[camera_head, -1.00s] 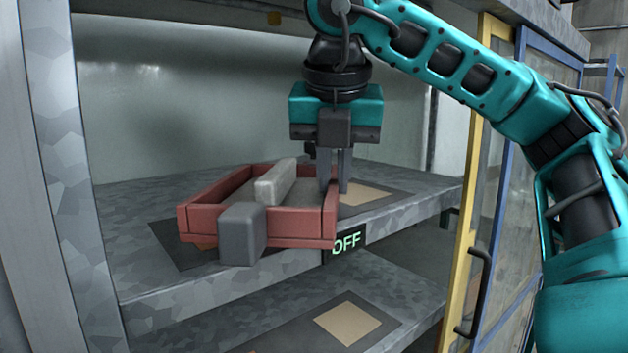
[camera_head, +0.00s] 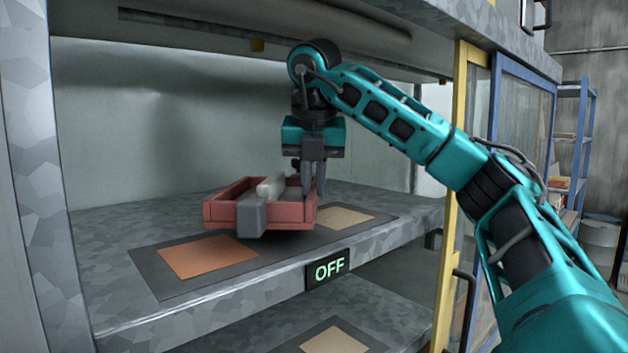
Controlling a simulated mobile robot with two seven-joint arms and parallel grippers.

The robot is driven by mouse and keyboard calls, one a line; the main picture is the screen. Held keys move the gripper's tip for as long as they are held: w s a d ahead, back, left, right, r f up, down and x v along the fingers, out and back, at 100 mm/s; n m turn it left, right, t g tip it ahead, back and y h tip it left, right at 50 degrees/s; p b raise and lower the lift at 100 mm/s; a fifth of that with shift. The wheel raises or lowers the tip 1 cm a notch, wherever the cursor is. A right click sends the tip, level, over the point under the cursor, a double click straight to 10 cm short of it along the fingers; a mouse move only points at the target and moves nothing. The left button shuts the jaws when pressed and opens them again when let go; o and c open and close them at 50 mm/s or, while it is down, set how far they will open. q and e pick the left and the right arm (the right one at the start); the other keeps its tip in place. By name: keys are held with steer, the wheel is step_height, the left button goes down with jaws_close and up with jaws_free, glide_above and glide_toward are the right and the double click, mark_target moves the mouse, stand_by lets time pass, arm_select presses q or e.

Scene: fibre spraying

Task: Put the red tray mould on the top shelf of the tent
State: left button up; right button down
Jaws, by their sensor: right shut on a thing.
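The red tray mould (camera_head: 290,215) is a shallow red box with a grey block on its front and a pale grey bar across its inside. My right gripper (camera_head: 314,178) is shut on its right side, fingers pointing down. The mould hangs over the tent's upper visible shelf (camera_head: 115,230), above a dark mat (camera_head: 150,268) with an orange square (camera_head: 208,257) and a tan square (camera_head: 345,217). A gap seems to show beneath it. My left gripper is not in view.
An OFF sign (camera_head: 329,268) sits on the shelf's front edge. A lower shelf with a tan square (camera_head: 335,341) lies below. A yellow-framed door (camera_head: 455,180) stands open at right; a metal post (camera_head: 42,180) stands left.

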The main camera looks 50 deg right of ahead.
steer(key=shift+f, duration=1.4)
steer(key=c, duration=1.6)
jaws_free()
steer(key=shift+f, duration=0.2)
steer(key=o, duration=0.4)
steer(key=shift+o, duration=0.2)
steer(key=shift+a+r, duration=0.1)
steer(key=shift+r, duration=0.1)
steer(key=shift+v, duration=3.65)
